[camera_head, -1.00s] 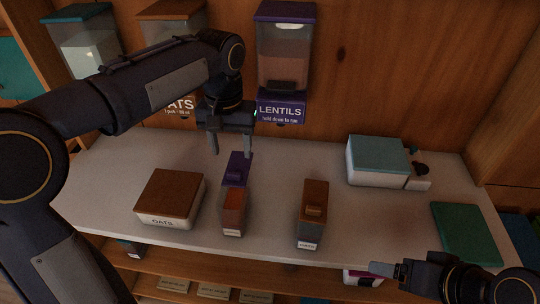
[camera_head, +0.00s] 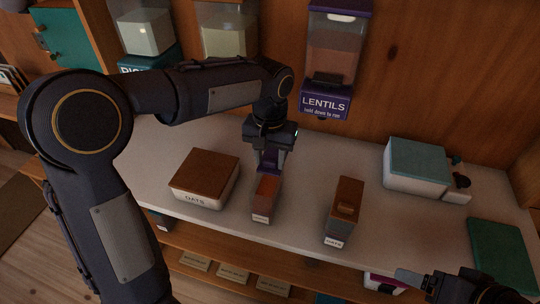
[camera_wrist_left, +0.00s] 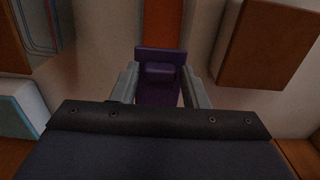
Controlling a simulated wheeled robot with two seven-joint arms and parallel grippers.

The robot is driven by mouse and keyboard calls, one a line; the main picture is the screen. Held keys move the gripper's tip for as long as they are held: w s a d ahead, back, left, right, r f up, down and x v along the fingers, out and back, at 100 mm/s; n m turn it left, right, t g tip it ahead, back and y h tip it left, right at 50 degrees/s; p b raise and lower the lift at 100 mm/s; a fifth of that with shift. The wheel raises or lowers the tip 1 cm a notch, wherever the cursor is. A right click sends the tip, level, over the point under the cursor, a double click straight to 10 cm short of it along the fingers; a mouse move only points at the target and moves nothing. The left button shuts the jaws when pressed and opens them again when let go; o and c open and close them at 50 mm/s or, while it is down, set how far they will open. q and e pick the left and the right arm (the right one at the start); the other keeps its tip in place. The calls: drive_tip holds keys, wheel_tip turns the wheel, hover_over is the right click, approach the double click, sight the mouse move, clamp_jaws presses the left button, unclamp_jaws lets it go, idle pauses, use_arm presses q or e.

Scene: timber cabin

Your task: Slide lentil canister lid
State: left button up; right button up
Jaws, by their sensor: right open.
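The lentil canister (camera_head: 264,198) stands on the counter, a narrow clear box with orange-red contents and a purple lid (camera_head: 272,164). The lid is pulled back, away from the front, leaving the orange contents showing in front of it. My left gripper (camera_head: 271,163) is down over the lid. In the left wrist view the fingers (camera_wrist_left: 160,90) stand apart on either side of the purple lid (camera_wrist_left: 158,93) and its raised grip (camera_wrist_left: 160,68). I cannot tell whether they touch it. My right gripper (camera_head: 405,280) is at the lower right, open, away from the canister.
An oats box (camera_head: 205,175) stands left of the canister and a brown-lidded canister (camera_head: 344,208) to its right. A teal-lidded box (camera_head: 415,167) and a green flat item (camera_head: 502,252) lie further right. A lentils dispenser (camera_head: 332,60) hangs on the wall behind.

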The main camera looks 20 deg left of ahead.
use_arm(q)
clamp_jaws()
drive_tip(key=s+b, duration=0.1)
drive_tip(key=s, duration=0.5)
drive_tip(key=shift+s, duration=0.25)
drive_tip(key=shift+a, duration=0.1)
drive_tip(key=shift+o, duration=1.8)
unclamp_jaws()
wheel_tip(320, 180, up, 8)
drive_tip(key=shift+f, duration=0.1)
drive_tip(key=shift+c, duration=0.4)
